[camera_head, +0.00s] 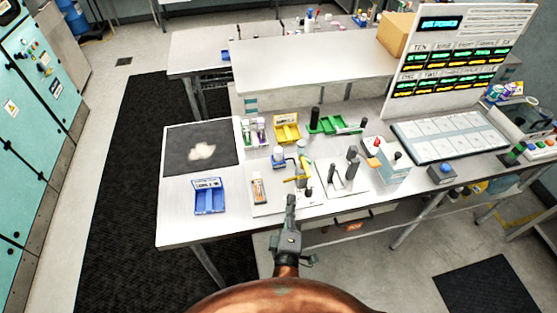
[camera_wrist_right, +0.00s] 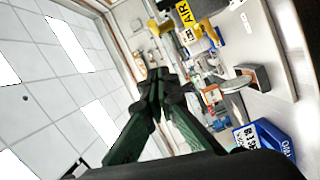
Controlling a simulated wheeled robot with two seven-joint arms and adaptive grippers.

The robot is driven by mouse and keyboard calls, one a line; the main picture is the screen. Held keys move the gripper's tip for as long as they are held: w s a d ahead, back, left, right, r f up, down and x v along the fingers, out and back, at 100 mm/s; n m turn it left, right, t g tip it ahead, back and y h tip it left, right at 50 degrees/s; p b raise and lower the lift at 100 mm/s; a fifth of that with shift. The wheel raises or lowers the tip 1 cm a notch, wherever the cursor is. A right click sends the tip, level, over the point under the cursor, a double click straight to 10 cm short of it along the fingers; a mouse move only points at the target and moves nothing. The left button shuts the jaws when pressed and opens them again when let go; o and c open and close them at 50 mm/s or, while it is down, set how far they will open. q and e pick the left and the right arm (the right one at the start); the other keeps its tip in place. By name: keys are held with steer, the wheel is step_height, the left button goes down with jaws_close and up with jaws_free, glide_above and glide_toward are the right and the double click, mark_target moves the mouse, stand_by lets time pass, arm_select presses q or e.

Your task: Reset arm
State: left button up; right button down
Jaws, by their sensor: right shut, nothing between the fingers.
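My right arm comes up from the bottom middle of the head view, and its gripper (camera_head: 291,202) is at the front edge of the workbench (camera_head: 230,231). In the right wrist view the gripper (camera_wrist_right: 160,76) has its dark fingers together, with nothing between them. My left gripper is in neither view.
On the bench are a blue bin (camera_head: 209,197), a yellow bin (camera_head: 286,128), a green tray (camera_head: 335,124) and a black mat (camera_head: 200,148). A display board (camera_head: 460,60) stands at the back right. The blue bin also shows in the wrist view (camera_wrist_right: 275,140).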

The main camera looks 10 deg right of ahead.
steer(key=s+d+f+m+g, duration=0.3)
steer(key=d+f+m+g, duration=0.1)
steer(key=d+f, duration=0.45)
steer(key=s+d+f+m+g, duration=0.35)
steer(key=d+f, duration=0.35)
steer(key=d, duration=0.3)
steer(key=s+d+f+m+g+y, duration=0.2)
steer(key=s+f+g, duration=0.1)
steer(key=s+f, duration=0.3)
steer(key=s+d+f+m+g+y, duration=0.2)
steer(key=s+d+f+m+g, duration=0.1)
steer(key=s, duration=0.6)
step_height(320, 180, down, 30)
steer(key=s+a+g, duration=0.1)
steer(key=s+a, duration=0.1)
steer(key=s+f+n+g, duration=0.1)
steer(key=s+f, duration=1.6)
steer(key=s, duration=0.2)
steer(key=shift+f+y, duration=0.3)
steer(key=shift+f, duration=0.1)
